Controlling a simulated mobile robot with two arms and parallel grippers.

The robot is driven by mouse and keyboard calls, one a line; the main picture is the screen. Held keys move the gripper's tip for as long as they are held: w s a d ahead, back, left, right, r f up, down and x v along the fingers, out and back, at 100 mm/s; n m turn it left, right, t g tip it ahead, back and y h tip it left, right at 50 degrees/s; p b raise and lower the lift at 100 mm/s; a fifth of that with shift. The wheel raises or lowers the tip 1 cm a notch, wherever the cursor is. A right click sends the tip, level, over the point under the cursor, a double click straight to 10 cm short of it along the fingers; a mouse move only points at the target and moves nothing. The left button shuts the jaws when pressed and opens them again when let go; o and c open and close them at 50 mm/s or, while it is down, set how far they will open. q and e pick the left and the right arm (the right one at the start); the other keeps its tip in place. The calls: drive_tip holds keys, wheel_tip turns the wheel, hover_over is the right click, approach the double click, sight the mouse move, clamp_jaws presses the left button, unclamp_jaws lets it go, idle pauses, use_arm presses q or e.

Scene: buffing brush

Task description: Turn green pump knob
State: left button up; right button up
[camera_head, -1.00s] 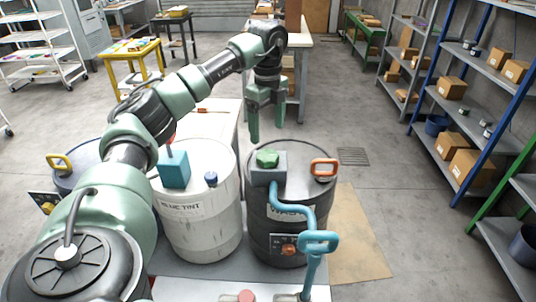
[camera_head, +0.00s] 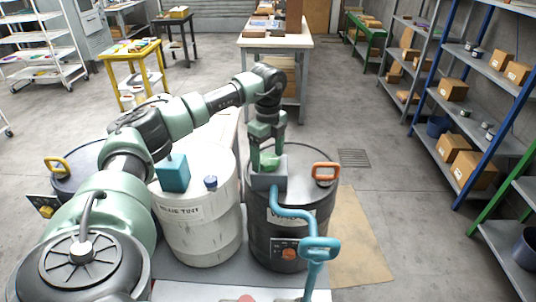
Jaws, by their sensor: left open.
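The green pump knob (camera_head: 268,162) sits on top of a grey pump block (camera_head: 268,180) on the dark barrel (camera_head: 262,222). My left gripper (camera_head: 267,153) points down from above with its fingers at the knob, one on either side of it in the picture. The jaws are open, and I cannot tell whether the fingers touch the knob. The knob is partly hidden by the fingers. My right gripper is not in view.
An orange handle (camera_head: 326,171) stands on the dark barrel's lid, right of the knob. A white barrel (camera_head: 205,228) with a teal block (camera_head: 172,173) and blue cap stands left. Shelves with boxes (camera_head: 470,165) line the right.

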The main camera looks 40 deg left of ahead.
use_arm(q)
drive_tip(key=c, duration=1.4)
drive_tip(key=shift+o, duration=0.2)
drive_tip(key=shift+m, duration=0.4)
